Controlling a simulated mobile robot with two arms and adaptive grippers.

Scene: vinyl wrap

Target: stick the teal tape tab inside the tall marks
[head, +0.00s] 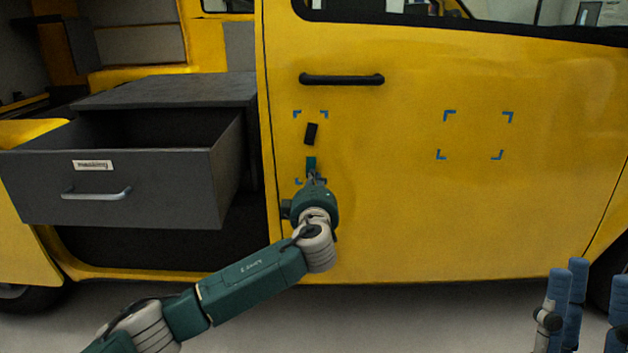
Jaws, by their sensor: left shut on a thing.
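My left gripper (314,178) reaches up to the yellow van door and is shut on the teal tape tab (311,162). The tab is a small upright strip standing above the fingertips. In the picture it lies over the lower part of the area framed by the tall marks (297,114), blue corner brackets on the door. I cannot tell whether it touches the door. A small black piece (311,133), slightly tilted, shows inside the same marks, above the tab. The lower marks are partly hidden by my gripper. My right gripper is not in view.
A black door handle (342,79) is above the tall marks. A wider set of blue corner marks (442,116) is further right on the door. An open grey drawer (110,190) juts out at left.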

